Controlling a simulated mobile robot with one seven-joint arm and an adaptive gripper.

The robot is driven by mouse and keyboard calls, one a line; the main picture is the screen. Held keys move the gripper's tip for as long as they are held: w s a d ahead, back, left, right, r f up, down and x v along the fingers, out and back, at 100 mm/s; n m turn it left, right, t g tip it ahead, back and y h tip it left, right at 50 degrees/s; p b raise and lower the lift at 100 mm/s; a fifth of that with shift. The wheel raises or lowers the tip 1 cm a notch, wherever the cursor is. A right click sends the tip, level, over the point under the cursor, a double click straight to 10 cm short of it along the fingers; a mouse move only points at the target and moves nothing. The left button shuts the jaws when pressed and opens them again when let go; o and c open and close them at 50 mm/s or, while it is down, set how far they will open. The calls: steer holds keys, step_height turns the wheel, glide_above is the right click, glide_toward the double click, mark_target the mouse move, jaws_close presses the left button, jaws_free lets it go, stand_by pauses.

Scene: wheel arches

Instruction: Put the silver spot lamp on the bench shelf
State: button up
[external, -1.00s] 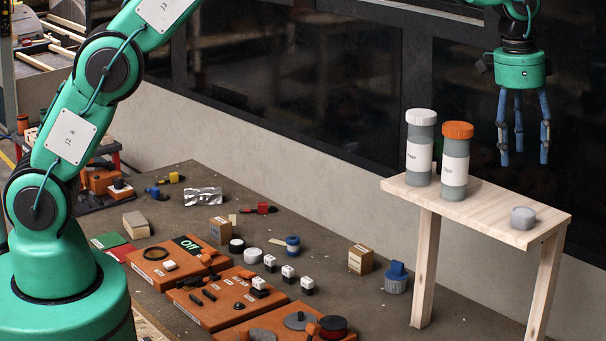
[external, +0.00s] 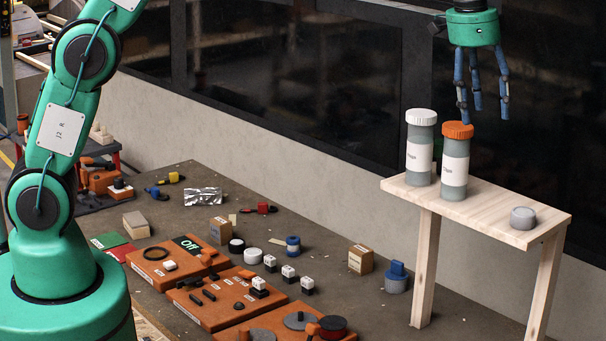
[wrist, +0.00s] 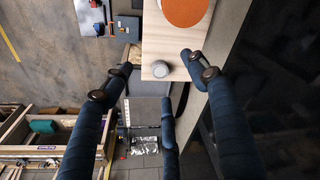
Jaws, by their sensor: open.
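A short silver-grey round piece (external: 523,218), which looks like the silver spot lamp, rests near the right end of the pale wooden bench shelf (external: 490,210). In the wrist view it (wrist: 161,69) shows on the bare wood (wrist: 168,42) between my fingers. Nothing touches it.
A white-lidded jar (external: 420,150) and an orange-lidded jar (external: 455,165) stand on the shelf's left part. The dark workbench (external: 350,310) below holds orange trays (external: 215,300) and several small parts. A dark window wall (external: 300,80) runs behind.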

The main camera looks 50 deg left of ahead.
steer(key=s+a+r+n+t, duration=0.1)
steer(key=s+a+r, duration=0.3)
steer(key=s+a, duration=0.3)
steer(key=s+a+r+n, duration=0.25)
steer(key=s+a, duration=0.25)
steer(key=a, duration=0.5)
steer(key=s+a+r+n+t, duration=0.1)
steer(key=s+a+r, duration=0.3)
steer(key=s+a, duration=0.3)
steer(key=s+a+f+n+t, duration=0.1)
steer(key=s+a+f+n, duration=0.1)
steer(key=s+a+f, duration=0.2)
steer(key=s+a+f+n+t+y, duration=0.1)
steer(key=s+a+f, duration=0.2)
steer(key=s+a, duration=0.8)
steer(key=s, duration=0.8)
steer(key=shift+f+n, duration=0.35)
steer(key=shift+f, duration=0.05)
step_height(320, 180, down, 20)
steer(key=b, duration=1.9)
steer(key=shift+r+b, duration=0.15)
steer(key=shift+b, duration=0.2)
